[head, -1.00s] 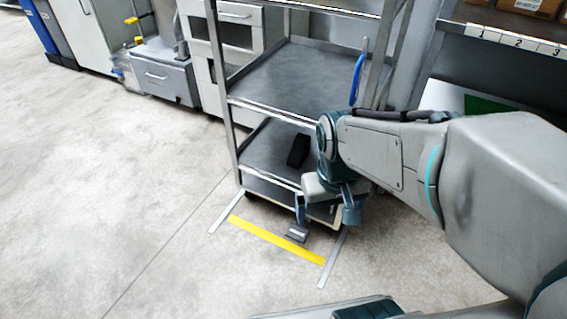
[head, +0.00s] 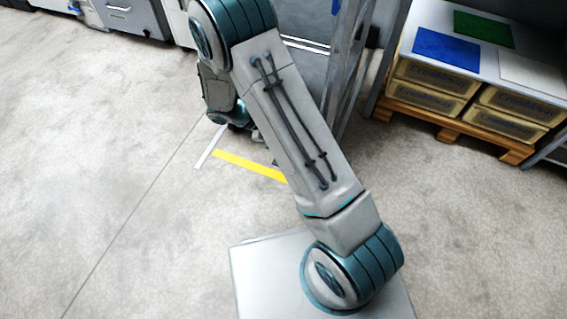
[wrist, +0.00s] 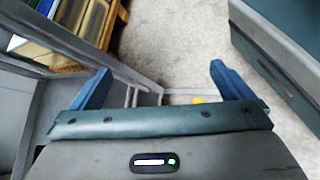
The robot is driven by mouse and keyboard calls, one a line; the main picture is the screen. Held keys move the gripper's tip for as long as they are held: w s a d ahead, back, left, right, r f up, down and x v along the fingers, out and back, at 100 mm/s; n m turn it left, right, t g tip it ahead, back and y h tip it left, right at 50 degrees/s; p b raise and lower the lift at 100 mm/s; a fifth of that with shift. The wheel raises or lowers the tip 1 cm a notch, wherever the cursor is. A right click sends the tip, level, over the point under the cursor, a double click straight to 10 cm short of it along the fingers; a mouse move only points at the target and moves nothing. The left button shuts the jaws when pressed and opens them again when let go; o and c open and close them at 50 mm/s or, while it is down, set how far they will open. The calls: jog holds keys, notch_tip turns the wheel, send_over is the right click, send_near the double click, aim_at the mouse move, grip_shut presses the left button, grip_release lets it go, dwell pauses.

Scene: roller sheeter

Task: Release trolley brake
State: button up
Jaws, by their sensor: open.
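The grey metal trolley (head: 303,75) stands behind my raised arm in the head view, and the arm covers much of it. Its upright frame (head: 350,75) shows to the right of the arm. The brake pedal, seen low at the trolley's front earlier, does not show in either view now. Grey trolley framework (wrist: 141,84) shows beyond the left finger. In the head view the gripper's fingers are mostly hidden low beside the trolley.
Yellow floor tape (head: 248,165) marks the trolley's bay, with a pale line (head: 211,146) at its left. A rack with yellow crates (head: 431,82) on a wooden pallet (head: 450,127) stands to the right. The floor at the left is open.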

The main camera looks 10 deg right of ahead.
jog(key=a+f+n+t+b, duration=0.1)
jog(key=f+n+t, duration=0.4)
jog(key=f, duration=0.7)
jog(key=a+f+n+t+b, duration=0.1)
jog(key=a+f+n+t, duration=0.3)
jog(key=f, duration=0.8)
jog(key=a+f+n+t+b, duration=0.1)
jog(key=a+f+n+t, duration=0.1)
jog(key=f+n+t, duration=0.5)
jog(key=shift+a+f+n+y, duration=0.2)
jog(key=shift+f+n, duration=0.3)
jog(key=shift+f, duration=0.75)
jog(key=shift+a+f+n+y, duration=0.15)
jog(key=shift+f+n, duration=0.35)
jog(key=shift+f, duration=0.75)
jog(key=b+x, duration=0.4)
jog(key=x, duration=0.9)
jog(key=shift+w+d+r, duration=0.1)
jog(key=shift+w+d, duration=0.1)
jog(key=shift+w, duration=0.15)
